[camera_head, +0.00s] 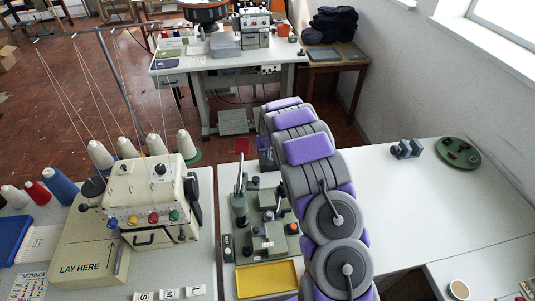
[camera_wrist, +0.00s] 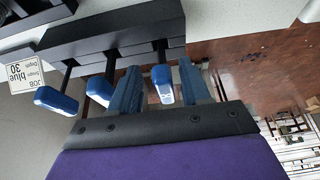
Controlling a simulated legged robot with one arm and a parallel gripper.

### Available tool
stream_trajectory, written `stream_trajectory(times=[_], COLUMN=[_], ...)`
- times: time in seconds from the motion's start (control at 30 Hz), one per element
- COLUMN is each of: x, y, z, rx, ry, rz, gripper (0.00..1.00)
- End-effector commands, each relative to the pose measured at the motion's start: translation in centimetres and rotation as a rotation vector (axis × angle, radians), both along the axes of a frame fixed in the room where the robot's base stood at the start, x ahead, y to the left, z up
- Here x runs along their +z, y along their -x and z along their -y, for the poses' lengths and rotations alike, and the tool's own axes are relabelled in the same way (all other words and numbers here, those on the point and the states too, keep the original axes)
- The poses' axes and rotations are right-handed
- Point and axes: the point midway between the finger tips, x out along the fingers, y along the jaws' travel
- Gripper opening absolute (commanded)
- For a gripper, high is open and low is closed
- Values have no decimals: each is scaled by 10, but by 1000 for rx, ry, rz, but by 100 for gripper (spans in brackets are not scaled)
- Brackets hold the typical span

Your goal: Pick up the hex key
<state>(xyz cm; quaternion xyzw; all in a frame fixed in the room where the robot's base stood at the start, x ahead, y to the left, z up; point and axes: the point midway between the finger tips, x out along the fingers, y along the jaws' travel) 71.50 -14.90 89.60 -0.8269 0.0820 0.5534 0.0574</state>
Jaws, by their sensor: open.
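In the wrist view, several blue-handled tools with thin dark shafts extend from a black rack (camera_wrist: 110,35). They look like hex keys. One blue handle (camera_wrist: 162,82) lies between the two bluish fingers of my gripper (camera_wrist: 160,66), which is open with a gap on both sides. Two more handles, one (camera_wrist: 99,91) just left of the left finger and one (camera_wrist: 56,101) farther left, are outside the jaws. I cannot tell the sizes or which one is the task's hex key. In the head view my arm hides the gripper and the rack.
In the head view, a cream machine (camera_head: 150,200) with thread cones, a yellow tray (camera_head: 266,279) and green fixtures (camera_head: 265,215) surround my arm. The right white table (camera_head: 440,210) is mostly clear.

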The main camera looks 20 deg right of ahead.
Motion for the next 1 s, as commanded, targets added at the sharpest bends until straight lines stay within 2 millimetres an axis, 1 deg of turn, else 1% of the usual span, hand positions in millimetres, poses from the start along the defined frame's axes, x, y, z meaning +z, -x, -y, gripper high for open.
stream_trajectory(times=[0.07,0.53,0.87,1.0], x=[0,0,1,8], y=[0,0,0,-1], z=[-1,0,0,0], rx=[1,0,0,0], ry=[1,0,0,0], rz=[0,0,-1,1], gripper=[45,0,0,0])
